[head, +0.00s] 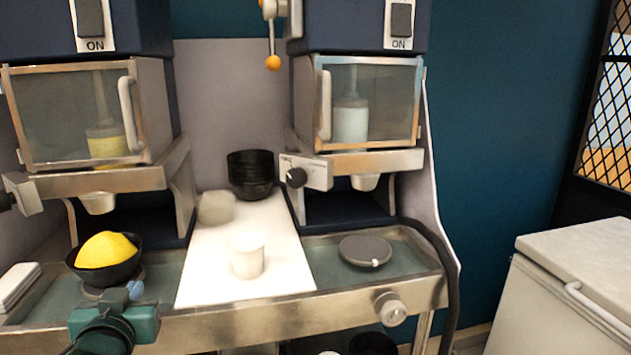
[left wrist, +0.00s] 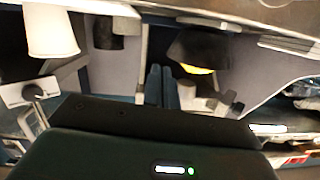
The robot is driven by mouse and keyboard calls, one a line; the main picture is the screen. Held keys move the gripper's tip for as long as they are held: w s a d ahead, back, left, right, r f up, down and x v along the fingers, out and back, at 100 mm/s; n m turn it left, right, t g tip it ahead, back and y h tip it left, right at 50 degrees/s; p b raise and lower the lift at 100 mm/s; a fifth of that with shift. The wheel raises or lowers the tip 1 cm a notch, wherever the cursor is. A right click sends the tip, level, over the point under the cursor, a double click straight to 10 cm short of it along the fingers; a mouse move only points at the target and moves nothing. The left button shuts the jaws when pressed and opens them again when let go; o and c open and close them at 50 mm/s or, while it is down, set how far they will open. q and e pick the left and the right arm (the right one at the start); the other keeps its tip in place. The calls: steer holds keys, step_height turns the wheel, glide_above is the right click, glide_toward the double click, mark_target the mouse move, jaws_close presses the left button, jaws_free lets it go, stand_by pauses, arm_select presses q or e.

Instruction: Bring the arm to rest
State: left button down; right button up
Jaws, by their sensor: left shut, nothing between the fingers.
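My left gripper (head: 134,291) is in the lower left of the head view, in front of the left machine. Its two fingers are together with nothing between them. They also show side by side in the left wrist view (left wrist: 161,86). A black bowl (head: 106,274) heaped with yellow food (head: 105,250) stands under the left machine's spout, just behind and left of the gripper in the picture. The bowl also shows in the left wrist view (left wrist: 198,46), apart from the fingers. My right gripper is not in view.
A white cup (head: 247,256) stands on a white board (head: 205,275) between the machines, with stacked black bowls (head: 251,172) behind. A grey disc (head: 365,251) lies under the right machine. A white chest (head: 580,275) stands at right. The metal counter edge (head: 250,325) runs along the front.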

arm_select(q)
steer(key=s+d+f+m+g+h, duration=0.1)
steer(key=s+d+f+g, duration=0.25)
steer(key=s+f, duration=0.45)
steer(key=s+d+f+m+g+h, duration=0.2)
steer(key=s+f+g, duration=0.2)
steer(key=s+f, duration=0.4)
steer(key=s+d+f+m+g+h, duration=0.1)
steer(key=s+d+f+g, duration=0.25)
steer(key=s+f, duration=0.45)
steer(key=w+d+f+m+t+h+p, duration=0.1)
steer(key=w+d+f+t+h, duration=0.2)
steer(key=d+t, duration=0.3)
steer(key=shift+w+d+f+h, duration=0.3)
steer(key=shift+d+f, duration=0.1)
steer(key=shift+f, duration=0.05)
steer(key=c, duration=2.2)
jaws_free()
